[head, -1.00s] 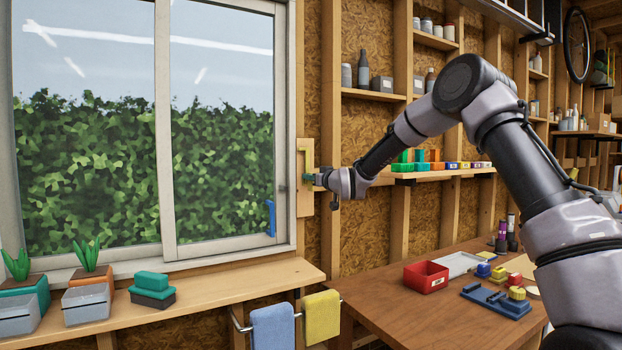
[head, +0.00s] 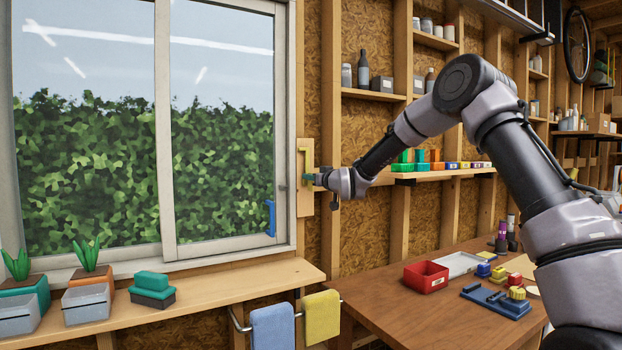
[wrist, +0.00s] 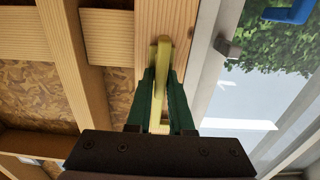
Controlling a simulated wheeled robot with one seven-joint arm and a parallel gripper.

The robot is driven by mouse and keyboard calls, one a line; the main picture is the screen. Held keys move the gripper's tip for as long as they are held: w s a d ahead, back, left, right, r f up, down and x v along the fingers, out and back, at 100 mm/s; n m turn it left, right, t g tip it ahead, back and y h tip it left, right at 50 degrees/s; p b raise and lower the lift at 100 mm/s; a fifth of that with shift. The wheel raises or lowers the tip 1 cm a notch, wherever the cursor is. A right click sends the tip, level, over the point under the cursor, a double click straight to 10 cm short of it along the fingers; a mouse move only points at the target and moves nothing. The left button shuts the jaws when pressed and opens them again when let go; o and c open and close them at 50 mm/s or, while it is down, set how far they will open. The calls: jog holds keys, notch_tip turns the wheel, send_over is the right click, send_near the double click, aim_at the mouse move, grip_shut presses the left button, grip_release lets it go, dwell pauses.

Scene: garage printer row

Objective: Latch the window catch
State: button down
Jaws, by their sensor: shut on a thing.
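The window catch (head: 306,158) is a yellow lever on a wooden board (head: 305,203) just right of the window frame. It also shows in the wrist view (wrist: 161,62). My gripper (head: 308,178) is at the catch, and in the wrist view its two green fingers (wrist: 161,90) are shut on the yellow lever from both sides. The lever's upper end shows beyond the fingertips there. The sliding window (head: 222,130) has a blue handle (head: 270,218) low on its right side. A small grey piece (wrist: 228,47) sits on the window frame beside the board.
A wooden sill shelf (head: 230,284) below the window holds potted plants, clear bins and a teal-and-grey box (head: 152,289). Blue (head: 272,328) and yellow (head: 321,317) towels hang below it. A workbench (head: 390,300) at right holds a red bin (head: 426,276) and small parts.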

jog(key=shift+n, duration=0.3)
jog(key=n, duration=0.4)
jog(key=a+f+n, duration=0.1)
jog(key=n, duration=0.3)
jog(key=s+n, duration=0.1)
jog(key=n, duration=0.4)
jog(key=shift+a+f, duration=0.2)
jog(key=shift+a, duration=0.05)
jog(key=shift+f+n, duration=0.2)
jog(key=shift+n, duration=0.85)
jog(key=shift+f+n, duration=0.15)
jog(key=shift+n, duration=0.9)
jog(key=c, duration=0.9)
grip_release()
